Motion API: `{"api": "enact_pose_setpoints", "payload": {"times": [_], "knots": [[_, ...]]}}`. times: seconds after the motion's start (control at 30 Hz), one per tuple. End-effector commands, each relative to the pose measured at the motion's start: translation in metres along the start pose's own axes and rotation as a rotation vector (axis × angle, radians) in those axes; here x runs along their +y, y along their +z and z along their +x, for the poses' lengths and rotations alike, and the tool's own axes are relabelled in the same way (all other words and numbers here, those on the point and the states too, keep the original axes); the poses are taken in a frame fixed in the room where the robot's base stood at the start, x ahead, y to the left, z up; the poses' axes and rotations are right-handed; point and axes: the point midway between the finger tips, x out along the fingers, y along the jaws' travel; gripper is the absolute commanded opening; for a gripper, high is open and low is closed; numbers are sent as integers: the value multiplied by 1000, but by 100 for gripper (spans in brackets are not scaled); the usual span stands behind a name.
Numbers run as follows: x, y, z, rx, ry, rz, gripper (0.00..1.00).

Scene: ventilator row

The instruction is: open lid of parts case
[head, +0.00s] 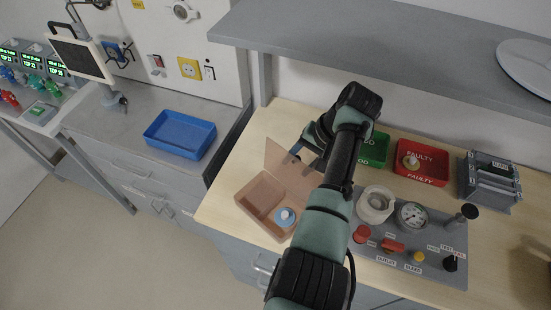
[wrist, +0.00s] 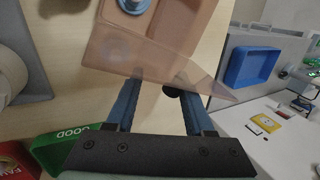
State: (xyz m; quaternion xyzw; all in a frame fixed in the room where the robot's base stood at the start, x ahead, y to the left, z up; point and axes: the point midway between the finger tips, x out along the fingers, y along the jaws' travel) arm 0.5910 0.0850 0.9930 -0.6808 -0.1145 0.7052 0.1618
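The parts case (head: 246,207) is an open-topped pinkish-brown box on the wooden bench, with a blue-and-white round part (head: 284,216) inside. Its translucent lid (head: 283,172) stands raised at the back edge, tilted up. In the wrist view the lid (wrist: 150,62) crosses in front of my fingertips, and the case (wrist: 185,22) lies beyond it. My gripper (wrist: 157,84) is open, its two blue fingers apart close to the lid. I cannot tell whether they touch it. In the head view my arm partly hides the gripper and the case's right side.
A green GOOD bin (head: 374,150) and a red FAULTY bin (head: 423,165) stand behind my arm. A grey panel with knobs and a gauge (head: 412,216) lies right of the case. A shelf (head: 400,50) overhangs the bench. A blue tray (head: 180,134) sits on the left counter.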

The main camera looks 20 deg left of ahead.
Motion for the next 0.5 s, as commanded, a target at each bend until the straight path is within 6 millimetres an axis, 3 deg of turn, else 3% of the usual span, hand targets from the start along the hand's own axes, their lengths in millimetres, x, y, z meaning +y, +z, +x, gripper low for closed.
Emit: {"api": "enact_pose_setpoints", "payload": {"times": [0.03, 0.2, 0.5], "knots": [[11, -2, -2, 2, 0, 2, 52], [31, -4, -12, 1, 0, 0, 52], [37, -5, -16, 1, 0, -2, 52]]}}
